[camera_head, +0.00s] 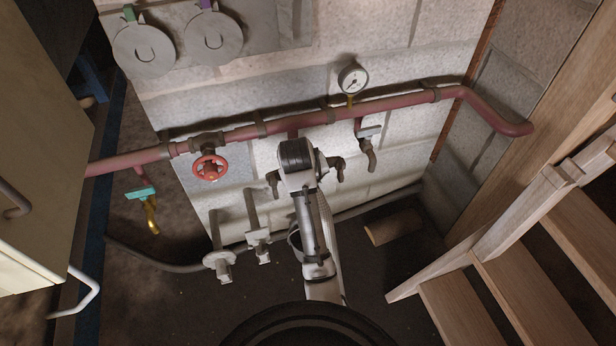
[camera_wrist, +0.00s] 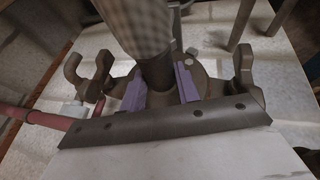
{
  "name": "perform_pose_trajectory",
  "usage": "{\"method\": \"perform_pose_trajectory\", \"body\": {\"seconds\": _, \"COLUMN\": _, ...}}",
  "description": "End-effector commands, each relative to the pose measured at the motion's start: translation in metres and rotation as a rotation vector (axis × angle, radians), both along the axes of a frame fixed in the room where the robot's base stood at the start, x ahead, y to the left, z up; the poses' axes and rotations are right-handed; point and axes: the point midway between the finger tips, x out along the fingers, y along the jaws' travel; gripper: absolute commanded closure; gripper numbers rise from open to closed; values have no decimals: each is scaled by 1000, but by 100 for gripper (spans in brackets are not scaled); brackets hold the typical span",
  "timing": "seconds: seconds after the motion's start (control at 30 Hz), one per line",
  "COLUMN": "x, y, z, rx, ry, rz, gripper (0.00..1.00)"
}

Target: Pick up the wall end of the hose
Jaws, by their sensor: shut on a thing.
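In the wrist view, my gripper (camera_wrist: 161,88) has its two purple finger pads closed on either side of a dark collar. The collar is at the end of the hose (camera_wrist: 138,25), which is grey, braided and blurred close to the camera. A brown round fitting (camera_wrist: 212,88) with hooked ears on both sides lies around and behind the collar. Whether the collar is still joined to this fitting I cannot tell. In the head view, the braided hose (camera_head: 327,225) shows beside my arm, and my wrist hides the fingertips. The fitting's ears (camera_head: 338,168) stick out on both sides of my wrist.
A red pipe (camera_head: 390,103) crosses the block wall, with a red handwheel (camera_head: 209,167), a gauge (camera_head: 353,79) and a tap (camera_head: 369,148). Wooden stairs (camera_head: 500,270) stand right, a pale cabinet (camera_head: 40,130) left. A wooden log (camera_head: 393,227) lies on the floor.

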Motion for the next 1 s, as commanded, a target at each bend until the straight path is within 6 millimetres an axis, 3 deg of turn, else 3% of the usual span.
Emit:
{"method": "perform_pose_trajectory", "body": {"seconds": 0.1, "x": 0, "y": 0, "z": 0, "rx": 0, "ry": 0, "rz": 0, "gripper": 100}}
{"method": "perform_pose_trajectory", "body": {"seconds": 0.67, "x": 1, "y": 0, "z": 6, "rx": -1, "ry": -8, "rz": 0, "gripper": 100}}
{"method": "perform_pose_trajectory", "body": {"seconds": 0.87, "x": 2, "y": 0, "z": 28, "rx": -2, "ry": -12, "rz": 3, "gripper": 100}}
{"method": "perform_pose_trajectory", "body": {"seconds": 1.0, "x": 2, "y": 0, "z": 60, "rx": -3, "ry": -15, "rz": 3, "gripper": 100}}
